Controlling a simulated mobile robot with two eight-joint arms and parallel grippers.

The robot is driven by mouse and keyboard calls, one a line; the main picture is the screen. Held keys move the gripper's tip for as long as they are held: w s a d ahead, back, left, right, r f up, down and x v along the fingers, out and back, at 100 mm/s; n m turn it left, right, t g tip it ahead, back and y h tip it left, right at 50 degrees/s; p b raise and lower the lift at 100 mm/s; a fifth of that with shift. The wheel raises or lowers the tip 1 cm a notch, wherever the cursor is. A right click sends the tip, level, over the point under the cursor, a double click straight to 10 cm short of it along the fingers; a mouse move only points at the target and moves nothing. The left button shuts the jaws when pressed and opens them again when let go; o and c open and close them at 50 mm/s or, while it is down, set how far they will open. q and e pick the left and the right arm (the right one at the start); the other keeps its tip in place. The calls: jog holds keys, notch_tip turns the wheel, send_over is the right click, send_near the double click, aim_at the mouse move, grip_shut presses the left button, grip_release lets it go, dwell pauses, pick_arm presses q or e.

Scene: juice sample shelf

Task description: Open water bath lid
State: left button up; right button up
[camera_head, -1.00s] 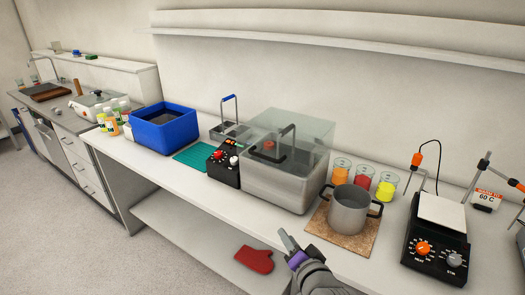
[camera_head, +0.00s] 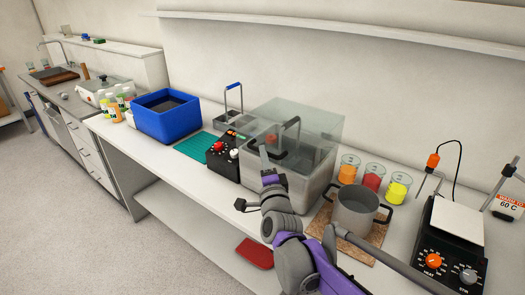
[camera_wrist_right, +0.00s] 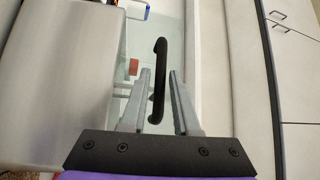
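The water bath (camera_head: 305,190) is a grey tank on the bench with a clear lid (camera_head: 318,118) on it. The lid looks closed. A black bar handle (camera_wrist_right: 158,80) shows in the right wrist view against the clear lid. My right gripper (camera_head: 265,150) is at the near side of the bath, beside its control box (camera_head: 223,160). In the right wrist view the gripper (camera_wrist_right: 160,73) is open, with its two grey fingers on either side of the handle and visible gaps; contact is not evident. My left gripper is not in view.
A blue bin (camera_head: 167,116) and a green mat (camera_head: 195,146) lie left of the bath. A pot (camera_head: 353,213) on a cork board (camera_head: 320,229), several juice beakers and a hot plate (camera_head: 447,243) stand right. A shelf (camera_head: 350,35) runs above.

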jog(key=shift+x, duration=1.4)
grip_shut()
dwell(0.4)
